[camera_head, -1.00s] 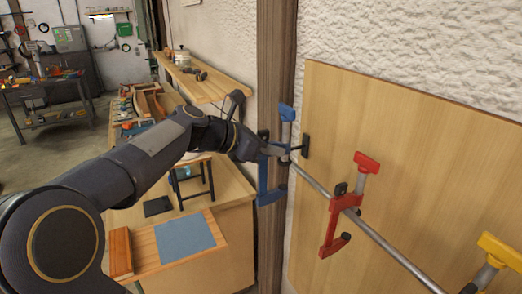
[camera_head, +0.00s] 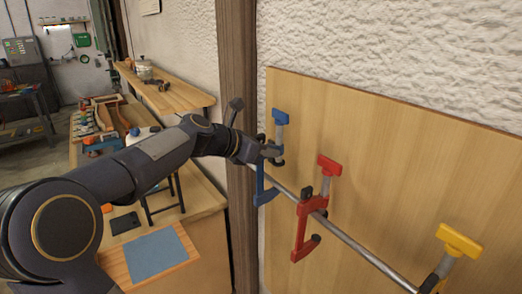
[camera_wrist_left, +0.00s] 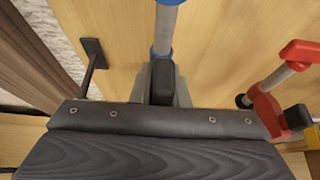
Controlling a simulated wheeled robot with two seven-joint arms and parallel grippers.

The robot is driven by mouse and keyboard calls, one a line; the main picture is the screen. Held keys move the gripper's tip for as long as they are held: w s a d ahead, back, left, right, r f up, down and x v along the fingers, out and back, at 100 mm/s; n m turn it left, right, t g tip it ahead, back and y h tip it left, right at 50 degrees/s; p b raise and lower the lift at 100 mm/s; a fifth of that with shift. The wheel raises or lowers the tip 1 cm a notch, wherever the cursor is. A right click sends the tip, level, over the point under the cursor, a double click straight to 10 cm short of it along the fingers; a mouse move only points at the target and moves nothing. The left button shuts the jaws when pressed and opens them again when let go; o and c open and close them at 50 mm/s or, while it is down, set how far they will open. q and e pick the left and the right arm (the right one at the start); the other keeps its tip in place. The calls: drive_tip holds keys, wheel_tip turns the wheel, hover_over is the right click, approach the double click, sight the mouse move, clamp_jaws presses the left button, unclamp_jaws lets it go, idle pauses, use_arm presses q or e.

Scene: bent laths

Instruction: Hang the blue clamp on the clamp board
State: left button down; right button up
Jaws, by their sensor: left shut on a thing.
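The blue clamp (camera_head: 263,190) is upright at the left end of the clamp board (camera_head: 370,130), its blue top above and its jaw below my gripper. My left gripper (camera_head: 270,154) is shut on its bar. In the left wrist view the clamp's grey bar (camera_wrist_left: 165,30) rises from between my fingers (camera_wrist_left: 161,85). The metal rail (camera_head: 360,240) runs across the board, and the clamp overlaps its left end. I cannot tell whether the clamp touches the rail. My right gripper is not in view.
A red clamp (camera_head: 304,228) and a yellow clamp (camera_head: 443,262) hang on the rail to the right. A black rail bracket (camera_wrist_left: 92,62) shows left of my gripper in the wrist view. A wooden post (camera_head: 238,60) stands left of the board. A shelf (camera_head: 175,97) is further left.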

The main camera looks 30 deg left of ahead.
sight(263, 166)
use_arm(q)
drive_tip(key=shift+f+b, duration=1.5)
drive_tip(key=shift+f, duration=0.9)
drive_tip(key=c, duration=1.3)
unclamp_jaws()
drive_tip(key=shift+s, duration=0.1)
drive_tip(key=shift+f, duration=0.1)
drive_tip(key=b+v, duration=0.1)
drive_tip(key=v, duration=0.7)
drive_tip(key=s+d+f+m+g, duration=0.2)
drive_tip(key=s+d+f+m, duration=0.3)
drive_tip(key=m, duration=0.5)
drive_tip(key=s+d+f+m+g, duration=0.2)
drive_tip(key=s+d+f+m, duration=0.4)
drive_tip(key=s+f+m, duration=0.3)
drive_tip(key=s+d+f+m+g+y, duration=0.1)
drive_tip(key=s+d+f+m+g, duration=0.1)
drive_tip(key=s+d+f+m, duration=0.3)
drive_tip(key=shift+s+d+f+m, duration=0.1)
drive_tip(key=shift+s+f+m, duration=0.25)
drive_tip(key=shift+s+m, duration=0.5)
drive_tip(key=shift+s+d+f+m, duration=0.1)
drive_tip(key=shift+s+f+m, duration=0.4)
drive_tip(key=shift+m, duration=0.6)
drive_tip(key=shift+s+d+f+m, duration=0.1)
drive_tip(key=shift+s+f+m, duration=0.15)
drive_tip(key=shift+s+m, duration=0.65)
